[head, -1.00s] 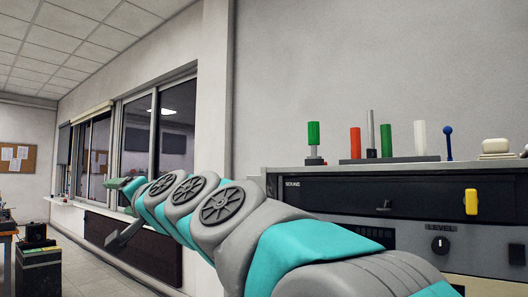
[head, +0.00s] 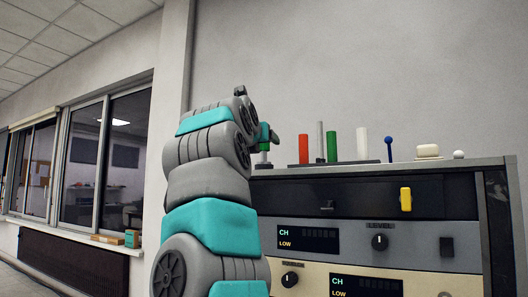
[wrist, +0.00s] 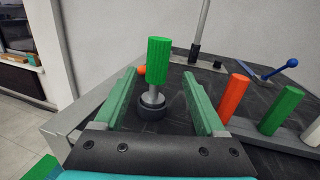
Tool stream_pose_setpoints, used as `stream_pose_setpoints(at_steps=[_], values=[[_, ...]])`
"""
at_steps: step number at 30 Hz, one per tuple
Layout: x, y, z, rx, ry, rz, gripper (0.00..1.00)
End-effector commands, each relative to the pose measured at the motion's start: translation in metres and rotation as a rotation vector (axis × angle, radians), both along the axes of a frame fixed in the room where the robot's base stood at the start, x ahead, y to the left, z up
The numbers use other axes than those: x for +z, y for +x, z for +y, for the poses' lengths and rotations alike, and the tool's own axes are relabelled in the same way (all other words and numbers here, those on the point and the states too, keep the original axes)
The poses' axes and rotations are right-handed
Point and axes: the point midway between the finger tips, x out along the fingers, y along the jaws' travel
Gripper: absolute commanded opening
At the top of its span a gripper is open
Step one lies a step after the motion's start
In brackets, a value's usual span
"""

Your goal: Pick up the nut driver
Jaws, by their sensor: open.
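The nut driver, a green ribbed handle on a grey shaft, stands upright in a dark round base in the wrist view (wrist: 159,62). In the head view (head: 264,132) my arm partly covers it at the cabinet's left end. My gripper (wrist: 160,78) is open, with one green finger on each side of the driver in the wrist view. No finger is seen touching it, and I cannot tell the exact depth between them. In the head view my arm hides most of the gripper.
Right of the driver, red (head: 303,148), green (head: 332,146) and white (head: 362,144) cylinders stand on a dark strip, with a grey rod (head: 320,142) behind. A blue-knobbed lever (head: 389,148) is farther right.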

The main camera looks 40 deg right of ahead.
Motion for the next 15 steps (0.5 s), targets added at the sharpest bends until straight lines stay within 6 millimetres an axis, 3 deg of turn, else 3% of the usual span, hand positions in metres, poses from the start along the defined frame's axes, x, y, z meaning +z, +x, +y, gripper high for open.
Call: stream_pose_setpoints(at_steps=[15], values=[[-0.006, 0.027, -0.032, 0.009, 0.046, -0.006, 0.72]])
